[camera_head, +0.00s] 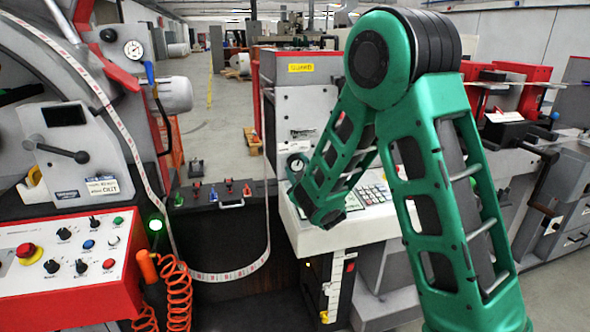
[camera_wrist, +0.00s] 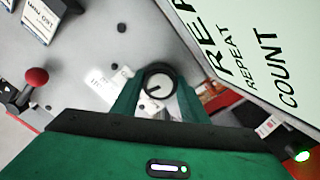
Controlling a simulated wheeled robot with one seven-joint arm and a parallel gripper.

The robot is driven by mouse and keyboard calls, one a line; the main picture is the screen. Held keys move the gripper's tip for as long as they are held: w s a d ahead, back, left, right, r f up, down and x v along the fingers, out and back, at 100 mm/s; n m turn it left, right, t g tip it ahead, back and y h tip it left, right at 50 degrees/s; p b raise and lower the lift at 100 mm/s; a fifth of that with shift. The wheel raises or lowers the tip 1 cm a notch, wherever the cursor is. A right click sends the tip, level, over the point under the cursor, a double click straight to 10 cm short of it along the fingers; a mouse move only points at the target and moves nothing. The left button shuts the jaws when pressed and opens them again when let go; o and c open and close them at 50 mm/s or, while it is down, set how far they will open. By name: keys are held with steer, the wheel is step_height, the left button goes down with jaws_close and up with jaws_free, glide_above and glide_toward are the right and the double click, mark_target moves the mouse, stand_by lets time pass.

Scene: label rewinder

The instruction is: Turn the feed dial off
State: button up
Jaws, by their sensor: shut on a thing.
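The dial (camera_wrist: 158,82) shows in the wrist view as a round knob with a dark rim, a pale face and a short black mark. The mark lies slanted, to the lower left of the face's middle. My gripper (camera_wrist: 157,100) has its green fingers on either side of the dial and is shut on it. The finger contact is partly hidden. In the head view my green arm reaches down over the middle machine, and its fingers cannot be made out. I cannot tell whether the small round dial (camera_head: 297,163) there is the same one.
In the wrist view a white sign (camera_wrist: 262,50) reading REPEAT COUNT stands close at the right. A red ball-ended lever (camera_wrist: 36,77) sticks up at the left. In the head view a keypad (camera_head: 372,194) and a red-framed control panel (camera_head: 60,265) flank a hanging label web.

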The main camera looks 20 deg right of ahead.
steer(key=shift+f+n, duration=0.1)
steer(key=shift+n, duration=1.1)
steer(key=o, duration=1.1)
steer(key=shift+s, duration=0.15)
